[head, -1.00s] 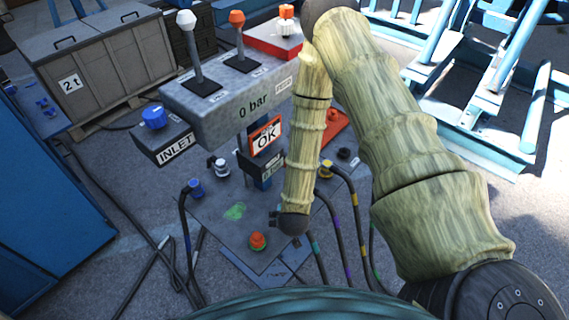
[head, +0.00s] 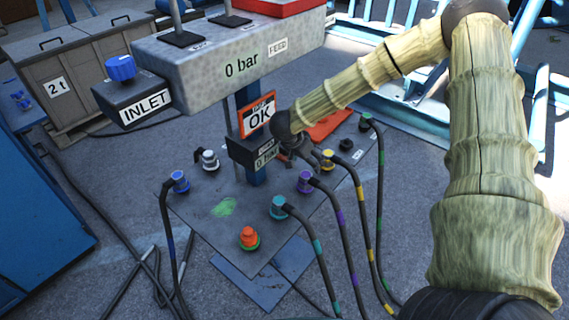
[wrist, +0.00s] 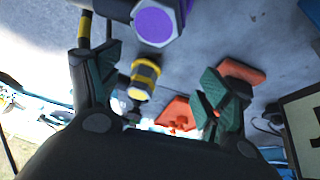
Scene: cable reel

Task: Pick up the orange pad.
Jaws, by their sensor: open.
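The orange pad (head: 330,125) lies flat toward the back right of the grey plate in the head view, partly hidden behind my arm. In the wrist view, orange patches show by the right finger (wrist: 242,71) and farther off between the fingers (wrist: 177,112); I cannot tell whether both are the pad. My gripper (head: 291,150) hangs low in front of the OK sign, left of the pad and mostly hidden by my wrist. In the wrist view my gripper (wrist: 158,85) is open, its green-padded fingers apart with nothing held.
Purple (head: 305,181), yellow (head: 329,158) and teal (head: 279,207) hose connectors stand close to my gripper. The OK sign (head: 258,114) and the grey valve block (head: 230,60) rise beside and above it. An orange-green plug (head: 249,238) stands at the front.

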